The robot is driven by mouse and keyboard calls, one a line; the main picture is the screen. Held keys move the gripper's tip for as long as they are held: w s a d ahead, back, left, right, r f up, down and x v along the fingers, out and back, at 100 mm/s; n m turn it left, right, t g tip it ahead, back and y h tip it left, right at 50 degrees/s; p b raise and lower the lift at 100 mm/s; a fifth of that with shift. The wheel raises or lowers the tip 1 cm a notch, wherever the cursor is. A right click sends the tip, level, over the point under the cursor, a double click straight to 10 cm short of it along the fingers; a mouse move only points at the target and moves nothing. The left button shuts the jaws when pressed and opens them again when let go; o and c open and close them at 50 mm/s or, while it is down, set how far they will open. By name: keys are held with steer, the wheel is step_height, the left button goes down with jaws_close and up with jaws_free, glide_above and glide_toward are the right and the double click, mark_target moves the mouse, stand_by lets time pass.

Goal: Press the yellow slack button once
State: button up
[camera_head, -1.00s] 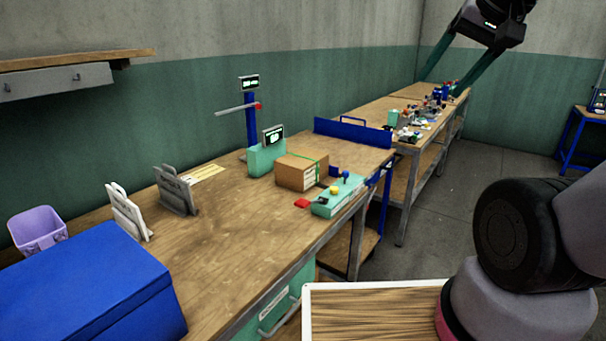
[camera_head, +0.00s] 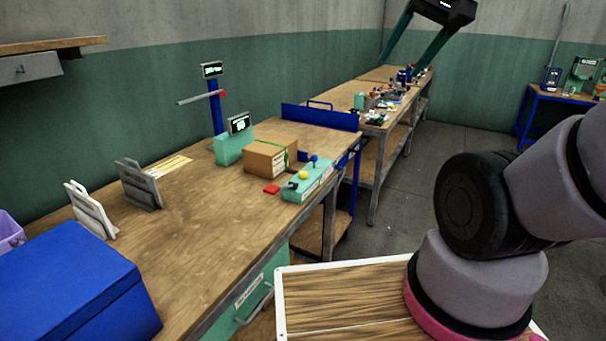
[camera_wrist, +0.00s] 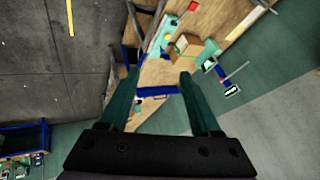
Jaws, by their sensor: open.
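The yellow button (camera_head: 303,175) is a small round knob on a teal control box (camera_head: 308,184) near the front edge of the wooden bench. A blue knob (camera_head: 314,158) stands farther back on the same box. My gripper (camera_head: 408,45) is high at the upper right of the head view, open and empty, far from the button. In the wrist view its two green fingers (camera_wrist: 158,85) are spread. The control box (camera_wrist: 160,36) shows small beyond them there, with a yellow spot (camera_wrist: 167,31) on it.
A cardboard box (camera_head: 268,158) with a green strap sits beside the control box. A teal machine with a display (camera_head: 232,148) stands behind. A blue case (camera_head: 70,290) fills the near left bench. The bench middle is clear.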

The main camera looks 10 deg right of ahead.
jaws_close()
stand_by(1.5)
